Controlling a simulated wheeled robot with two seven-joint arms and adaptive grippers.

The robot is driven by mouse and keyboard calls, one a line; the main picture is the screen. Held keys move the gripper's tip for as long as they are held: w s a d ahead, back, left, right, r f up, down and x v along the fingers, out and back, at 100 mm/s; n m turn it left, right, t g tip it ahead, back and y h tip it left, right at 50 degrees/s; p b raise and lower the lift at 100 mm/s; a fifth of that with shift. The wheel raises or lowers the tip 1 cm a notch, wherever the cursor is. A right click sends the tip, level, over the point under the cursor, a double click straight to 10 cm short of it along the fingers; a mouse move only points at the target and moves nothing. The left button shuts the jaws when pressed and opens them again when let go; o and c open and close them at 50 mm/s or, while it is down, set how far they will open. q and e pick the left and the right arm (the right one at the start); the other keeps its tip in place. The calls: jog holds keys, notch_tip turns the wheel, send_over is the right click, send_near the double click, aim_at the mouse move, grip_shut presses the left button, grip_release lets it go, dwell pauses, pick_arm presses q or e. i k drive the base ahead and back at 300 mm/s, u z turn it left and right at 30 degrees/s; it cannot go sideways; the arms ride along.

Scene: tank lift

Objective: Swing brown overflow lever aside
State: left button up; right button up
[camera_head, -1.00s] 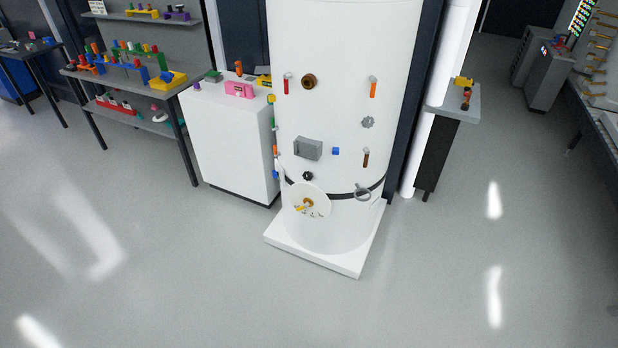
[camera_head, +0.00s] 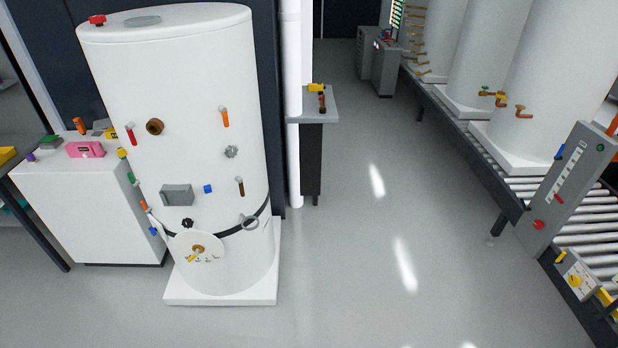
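The brown lever (camera_head: 240,187) is on the lower right part of the front of the white tank (camera_head: 205,80). It hangs down from a small pale mount, tilted slightly. A blue square knob (camera_head: 208,189) is to its left, and a grey ring handle (camera_head: 250,223) is below it by the black band. An orange lever (camera_head: 225,118) and a grey knob (camera_head: 231,152) are above it. Neither of my grippers shows in the head view.
The tank stands on a white square base (camera_head: 220,297). A white cabinet (camera_head: 90,210) is close on its left. A small grey shelf (camera_head: 319,105) is to its right. A roller conveyor (camera_head: 560,215) with a control panel runs along the right. The floor in front is clear.

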aim_at(238, 180)
jog(key=z, duration=0.6)
jog(key=i, duration=1.35)
jog(key=u, duration=0.35)
